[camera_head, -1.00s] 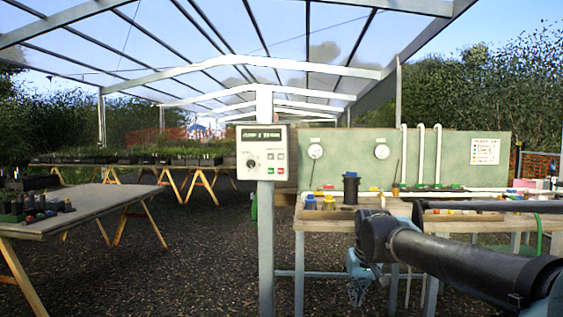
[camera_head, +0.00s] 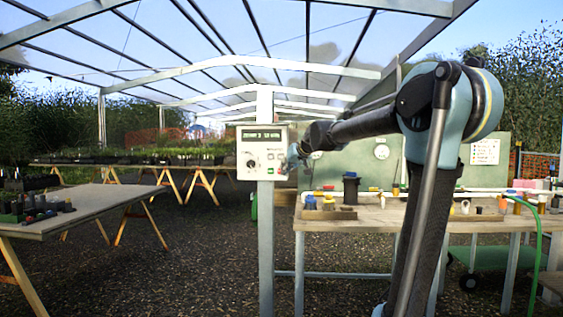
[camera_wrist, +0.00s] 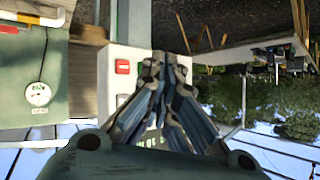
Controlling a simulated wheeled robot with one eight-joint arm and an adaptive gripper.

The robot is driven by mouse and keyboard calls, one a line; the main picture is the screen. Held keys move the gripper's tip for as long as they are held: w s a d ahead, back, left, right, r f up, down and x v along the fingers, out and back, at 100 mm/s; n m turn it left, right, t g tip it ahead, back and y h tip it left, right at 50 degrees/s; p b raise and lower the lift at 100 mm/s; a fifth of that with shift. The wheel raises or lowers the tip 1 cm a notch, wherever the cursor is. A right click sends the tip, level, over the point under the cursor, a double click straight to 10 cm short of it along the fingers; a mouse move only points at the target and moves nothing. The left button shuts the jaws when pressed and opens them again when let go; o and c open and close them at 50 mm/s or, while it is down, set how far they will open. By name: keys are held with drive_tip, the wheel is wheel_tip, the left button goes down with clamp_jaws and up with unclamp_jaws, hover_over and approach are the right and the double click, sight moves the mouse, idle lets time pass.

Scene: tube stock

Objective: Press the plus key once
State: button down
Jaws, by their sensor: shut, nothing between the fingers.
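A pale control box (camera_head: 243,145) on a post carries a lit display (camera_head: 262,135), a dark knob (camera_head: 251,163) and several small keys. My gripper (camera_head: 290,160) is at the box's right side in the head view, over part of the keys. In the wrist view, which is upside down, my gripper (camera_wrist: 160,62) is shut and empty in front of the box face. A red key (camera_wrist: 122,67) and a pale key (camera_wrist: 122,100) show left of the fingers. The fingers hide other keys. No plus sign is legible, and contact with a key cannot be told.
A workbench (camera_head: 385,218) with a black cylinder (camera_head: 351,188) and coloured small items stands right of the post. A green board (camera_head: 335,170) with gauges stands behind it. A grey table (camera_head: 95,208) is at left. Gravel between the tables is clear.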

sight(282, 159)
drive_tip(key=shift+y, duration=0.3)
drive_tip(key=w+a+r, duration=0.2)
drive_tip(key=w, duration=0.1)
drive_tip(key=shift+w+a+r, duration=0.2)
drive_tip(key=shift+a+r, duration=0.05)
drive_tip(key=shift+a, duration=0.05)
drive_tip(key=shift+w, duration=0.1)
drive_tip(key=shift+w+d, duration=0.15)
drive_tip(key=shift+w, duration=4.15)
drive_tip(key=shift+w, duration=0.1)
drive_tip(key=shift+w, duration=0.25)
drive_tip(key=shift+w, duration=0.35)
drive_tip(key=shift+s, duration=0.8)
